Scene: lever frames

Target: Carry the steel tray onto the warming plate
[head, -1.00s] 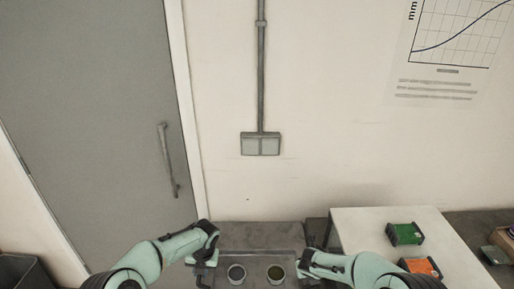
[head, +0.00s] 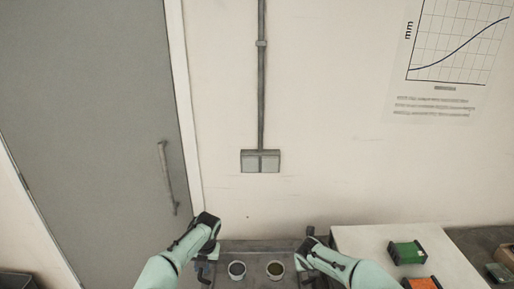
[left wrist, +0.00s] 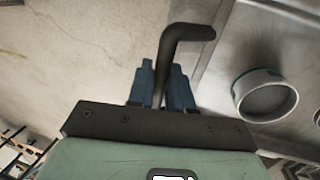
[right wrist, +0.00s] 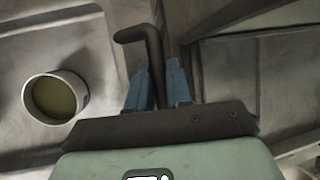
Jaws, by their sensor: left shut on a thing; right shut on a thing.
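The steel tray (head: 256,262) shows at the bottom centre of the head view, its near part cut off. Two round cups stand on it: the left cup (head: 237,270) and the right cup (head: 275,269). My left gripper (left wrist: 160,75) is shut on a dark bent handle (left wrist: 182,38) at the tray's left side. My right gripper (right wrist: 158,75) is shut on the matching handle (right wrist: 150,42) at the right side. The right cup holds something olive and also shows in the right wrist view (right wrist: 55,98). I cannot make out the warming plate for certain.
A white table (head: 370,240) stands to the right, with a green box (head: 407,252) and an orange box (head: 422,283) on it. A wall with a socket box (head: 260,161) lies ahead. A grey door (head: 90,130) is at the left.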

